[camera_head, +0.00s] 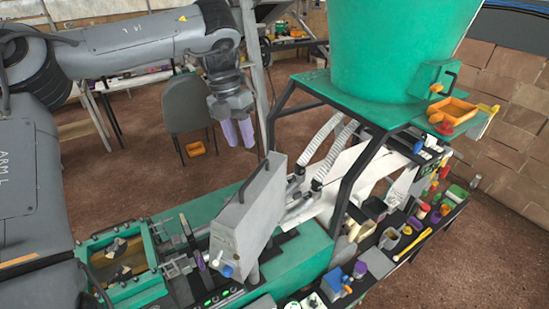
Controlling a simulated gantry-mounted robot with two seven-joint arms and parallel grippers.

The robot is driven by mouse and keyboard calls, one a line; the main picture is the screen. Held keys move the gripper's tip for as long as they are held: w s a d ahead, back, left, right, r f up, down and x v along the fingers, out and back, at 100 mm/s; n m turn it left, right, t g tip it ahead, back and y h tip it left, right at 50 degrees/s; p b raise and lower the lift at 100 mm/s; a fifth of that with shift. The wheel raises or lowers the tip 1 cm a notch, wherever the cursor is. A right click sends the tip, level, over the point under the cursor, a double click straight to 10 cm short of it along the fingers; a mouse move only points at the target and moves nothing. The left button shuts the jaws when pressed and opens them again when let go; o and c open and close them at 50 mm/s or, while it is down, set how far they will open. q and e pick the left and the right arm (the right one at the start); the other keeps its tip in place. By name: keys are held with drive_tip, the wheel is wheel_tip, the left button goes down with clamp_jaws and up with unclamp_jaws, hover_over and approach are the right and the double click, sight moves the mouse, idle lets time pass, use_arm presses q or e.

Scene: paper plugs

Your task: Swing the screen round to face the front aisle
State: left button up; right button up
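A grey slab-like housing (248,222), which looks like the screen, stands tilted on the green machine (290,262) in the middle. It has a dark bar handle along its top edge and a blue knob low on its near end. I cannot make out a lit display face. My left gripper (238,134), with two purple fingers pointing down, hangs above and behind the housing, apart from it. The fingers look close together, with nothing visible between them; I cannot tell if they are open. My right gripper is not in view.
A large green hopper (395,45) on a black frame stands right of the housing, with ribbed white hoses (325,150) between them. A shelf of tools and cups (408,232) runs along the right. A grey chair (188,105) stands behind. Bare brown floor (470,250) lies at right.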

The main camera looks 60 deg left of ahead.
sight(255, 171)
use_arm(q)
drive_tip(key=x, duration=0.6)
drive_tip(key=w+p+x, duration=0.1)
drive_tip(key=x, duration=0.2)
drive_tip(key=shift+w+d+r, duration=0.1)
drive_tip(key=shift+d, duration=0.1)
clamp_jaws()
idle(0.4)
